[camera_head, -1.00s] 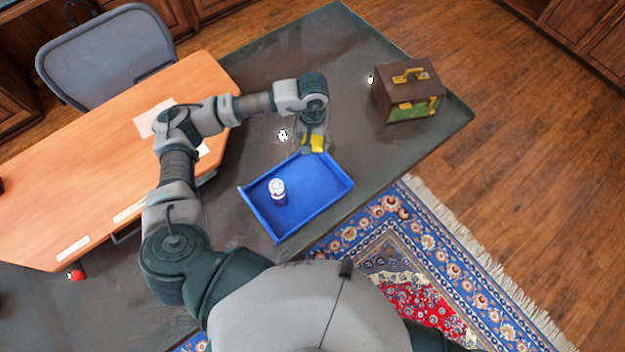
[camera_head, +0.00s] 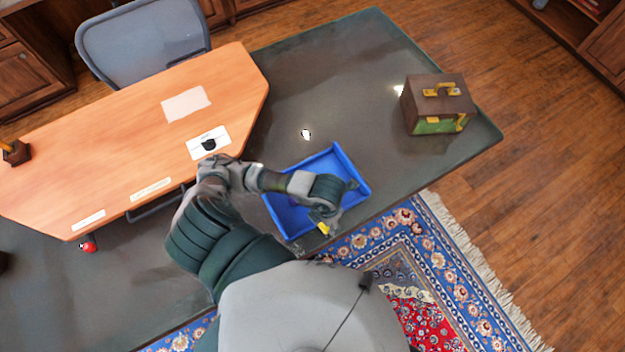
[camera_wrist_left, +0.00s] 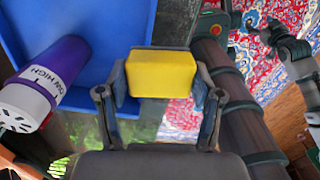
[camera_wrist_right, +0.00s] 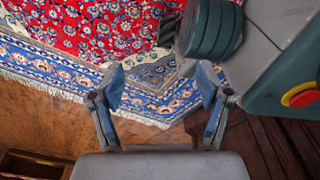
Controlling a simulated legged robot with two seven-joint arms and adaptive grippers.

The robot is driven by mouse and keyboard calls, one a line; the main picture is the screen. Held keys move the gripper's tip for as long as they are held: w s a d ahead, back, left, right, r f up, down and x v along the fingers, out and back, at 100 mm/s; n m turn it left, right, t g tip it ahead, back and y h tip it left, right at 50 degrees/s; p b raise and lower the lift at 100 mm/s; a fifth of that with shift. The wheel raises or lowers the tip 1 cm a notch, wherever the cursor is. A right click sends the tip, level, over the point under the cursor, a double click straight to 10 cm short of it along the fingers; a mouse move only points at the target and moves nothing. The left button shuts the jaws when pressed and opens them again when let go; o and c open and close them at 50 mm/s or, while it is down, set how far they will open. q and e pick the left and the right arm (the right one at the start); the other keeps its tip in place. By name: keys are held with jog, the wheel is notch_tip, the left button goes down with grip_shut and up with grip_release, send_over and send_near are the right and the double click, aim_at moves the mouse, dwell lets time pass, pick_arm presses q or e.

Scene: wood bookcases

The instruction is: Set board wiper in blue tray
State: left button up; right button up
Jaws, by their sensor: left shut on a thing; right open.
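The yellow block, which I take as the board wiper, (camera_head: 323,228) is in my left gripper (camera_head: 328,217). In the left wrist view the shut fingers hold the wiper (camera_wrist_left: 162,74) by its sides. The blue tray (camera_head: 352,168) lies on the dark table, partly hidden under my left arm. The wiper is at the tray's near side, by its rim and the table edge; I cannot tell its height. My right gripper (camera_wrist_right: 162,85) is open and empty over the floor and rug.
A brown box with a yellow handle (camera_head: 439,104) stands on the table at right. The orange desktop (camera_head: 120,140) with papers is at left. A small white object (camera_head: 305,134) lies beyond the tray. Patterned rug (camera_head: 440,270) lies below the table edge.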

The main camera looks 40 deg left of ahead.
pick_arm(q)
jog(key=shift+s+n, duration=0.6)
jog(key=shift+n, duration=0.6)
jog(key=shift+w+a, duration=0.15)
jog(key=shift+w, duration=0.2)
jog(key=w+a, duration=0.2)
jog(key=w, duration=0.2)
jog(key=w+a+f, duration=0.1)
jog(key=w+a, duration=0.2)
jog(key=w, duration=0.1)
jog(key=w+a, duration=0.2)
jog(key=w, duration=0.3)
jog(key=shift+a+f+p, duration=0.15)
jog(key=shift+f+p, duration=0.1)
jog(key=shift+p, duration=0.1)
jog(key=shift+w+f, duration=0.15)
jog(key=shift+f, duration=1.65)
jog(key=o, duration=1.1)
jog(key=shift+r, duration=0.4)
notch_tip(320, 180, up, 5)
notch_tip(320, 180, up, 6)
jog(key=shift+r+p, duration=0.2)
jog(key=shift+p, duration=0.1)
pick_arm(e)
jog(key=s, duration=0.2)
jog(key=s+d+f, duration=0.1)
